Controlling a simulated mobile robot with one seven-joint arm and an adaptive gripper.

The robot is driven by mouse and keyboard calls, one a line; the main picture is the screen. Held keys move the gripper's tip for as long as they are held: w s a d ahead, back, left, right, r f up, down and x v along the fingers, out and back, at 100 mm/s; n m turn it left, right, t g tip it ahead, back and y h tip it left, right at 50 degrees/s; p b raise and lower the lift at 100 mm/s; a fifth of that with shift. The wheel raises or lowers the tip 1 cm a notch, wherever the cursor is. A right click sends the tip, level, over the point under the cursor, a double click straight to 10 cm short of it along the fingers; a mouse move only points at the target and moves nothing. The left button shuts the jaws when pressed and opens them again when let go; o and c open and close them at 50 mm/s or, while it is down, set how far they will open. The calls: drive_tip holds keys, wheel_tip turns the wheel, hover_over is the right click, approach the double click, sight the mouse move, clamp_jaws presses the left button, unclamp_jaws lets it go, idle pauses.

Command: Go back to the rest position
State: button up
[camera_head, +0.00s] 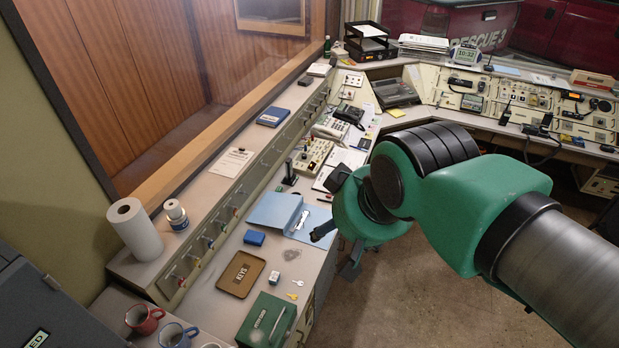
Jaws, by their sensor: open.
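My gripper (335,251) shows only in part, with dark fingers below and left of my green wrist, which hides the rest of it. The fingers are apart, and I see nothing between them. It hangs over the front edge of the left desk (213,297), close to the right side of a blue folder (272,210). I cannot tell its exact height above the desk. My green arm reaches in from the lower right.
On the desk lie a brown KEYS tray (241,273), a green box (266,322), a small blue box (254,238) and loose keys. Mugs (144,319) and a paper roll (135,229) stand at the left. Consoles line the back. Floor (400,310) is open below my arm.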

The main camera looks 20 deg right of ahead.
wheel_tip(320, 180, down, 19)
drive_tip(key=b, duration=1.9)
